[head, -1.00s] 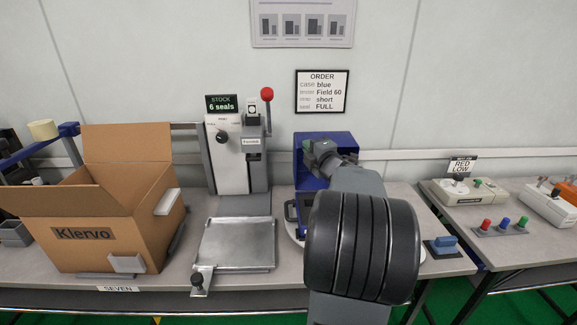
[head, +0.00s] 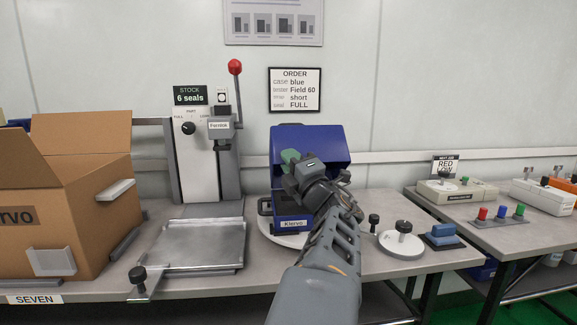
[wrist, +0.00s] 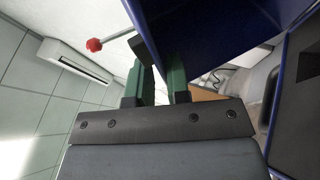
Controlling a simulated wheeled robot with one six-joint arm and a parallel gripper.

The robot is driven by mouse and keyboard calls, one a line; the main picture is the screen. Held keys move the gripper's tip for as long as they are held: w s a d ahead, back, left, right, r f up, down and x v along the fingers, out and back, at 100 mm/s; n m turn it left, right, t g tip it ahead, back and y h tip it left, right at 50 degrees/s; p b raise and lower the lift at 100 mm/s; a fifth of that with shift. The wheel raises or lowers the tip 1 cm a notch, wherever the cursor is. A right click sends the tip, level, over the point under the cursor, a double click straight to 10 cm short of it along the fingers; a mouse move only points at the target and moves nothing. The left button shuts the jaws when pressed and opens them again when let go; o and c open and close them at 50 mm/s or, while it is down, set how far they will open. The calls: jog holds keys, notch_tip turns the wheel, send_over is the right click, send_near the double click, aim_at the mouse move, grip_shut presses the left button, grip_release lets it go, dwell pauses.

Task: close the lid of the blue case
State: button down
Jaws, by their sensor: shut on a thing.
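The blue case stands on a white round plate (head: 271,232) on the bench. Its body (head: 292,210) carries a Klervo label at the front. Its lid (head: 318,142) is raised above the body at the back. My gripper (head: 289,158) is at the left part of the lid, and my arm hides much of the case's right side and interior. In the wrist view the green fingers (wrist: 160,85) are shut on the edge of the blue lid (wrist: 195,25), which runs down between them.
A press with a red-knobbed lever (head: 235,68) and a metal tray (head: 200,245) stand left of the case. A cardboard box (head: 75,205) is at far left. A round white dish (head: 401,245) and a blue-handled block (head: 442,235) are at right.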

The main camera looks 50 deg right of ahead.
jog(key=shift+s+a+f+b, duration=0.2)
jog(key=shift+f+b, duration=0.05)
jog(key=shift+f, duration=0.4)
jog(key=shift+s+a+f+b, duration=0.2)
jog(key=shift+s+f+b, duration=0.1)
jog(key=shift+f, duration=0.3)
jog(key=shift+s+a+f+b, duration=0.15)
jog(key=shift+a+f+b, duration=0.1)
jog(key=shift+f, duration=0.4)
jog(key=c, duration=1.3)
grip_release()
jog(key=shift+d, duration=0.1)
jog(key=shift+s, duration=0.3)
jog(key=v, duration=0.4)
jog(key=p+v, duration=0.1)
jog(key=v, duration=0.3)
jog(key=p+v, duration=0.1)
jog(key=v, duration=0.4)
jog(key=shift+a+r, duration=0.15)
jog(key=shift+a, duration=0.15)
